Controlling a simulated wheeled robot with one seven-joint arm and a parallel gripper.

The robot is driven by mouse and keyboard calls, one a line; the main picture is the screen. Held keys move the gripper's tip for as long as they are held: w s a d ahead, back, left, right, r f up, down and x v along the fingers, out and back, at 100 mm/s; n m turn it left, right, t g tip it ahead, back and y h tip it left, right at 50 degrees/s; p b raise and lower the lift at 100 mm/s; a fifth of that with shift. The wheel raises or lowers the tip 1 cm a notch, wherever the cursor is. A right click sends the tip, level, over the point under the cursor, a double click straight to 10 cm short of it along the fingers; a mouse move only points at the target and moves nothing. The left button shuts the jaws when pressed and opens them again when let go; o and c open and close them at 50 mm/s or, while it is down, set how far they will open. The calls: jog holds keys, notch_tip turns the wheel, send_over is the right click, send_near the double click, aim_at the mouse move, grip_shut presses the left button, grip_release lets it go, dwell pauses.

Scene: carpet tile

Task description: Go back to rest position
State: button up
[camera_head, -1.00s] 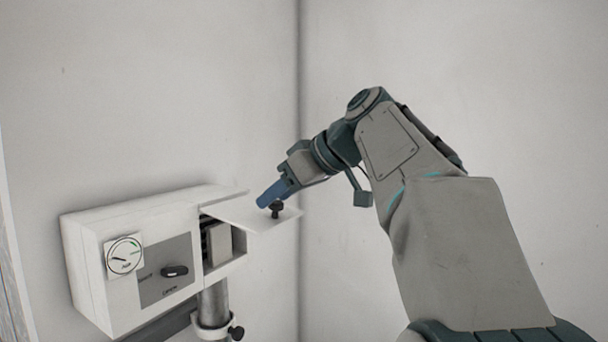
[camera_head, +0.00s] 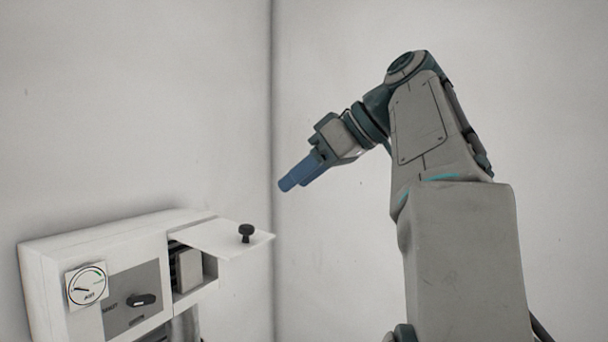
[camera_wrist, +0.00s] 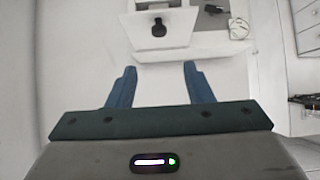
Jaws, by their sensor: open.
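My gripper (camera_head: 290,184) is in the air, up and to the right of the white wall box's raised cover flap (camera_head: 215,240). In the wrist view, its two blue fingers (camera_wrist: 160,76) are apart with nothing between them. The flap also shows in the wrist view (camera_wrist: 178,32), with its black knob (camera_wrist: 159,28) beyond the fingertips. In the head view the knob (camera_head: 246,232) stands on the flap, clear of my gripper.
The white box (camera_head: 70,245) is at the lower left, with a round dial (camera_head: 87,285) and a black rotary switch (camera_head: 141,300) on its front. Its compartment under the flap is open. Drawers (camera_wrist: 308,25) show at the right in the wrist view. The space around my arm is clear.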

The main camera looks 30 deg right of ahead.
jog(key=s+a+f+m+g+h, duration=0.1)
jog(key=s+a+f+m+h, duration=0.1)
jog(key=f, duration=1.2)
jog(key=s+a+f+m+g+h+b, duration=0.1)
jog(key=s+f, duration=0.5)
jog(key=f, duration=0.9)
jog(key=s+a+f+m+g+h+b, duration=0.1)
jog(key=a+f, duration=0.5)
jog(key=f, duration=0.9)
jog(key=s+m+g+h, duration=0.1)
jog(key=s+m+h, duration=0.1)
jog(key=s+m, duration=0.1)
jog(key=shift+s+a+m+h, duration=0.25)
jog(key=shift+s+m+h, duration=0.05)
jog(key=shift+s, duration=0.1)
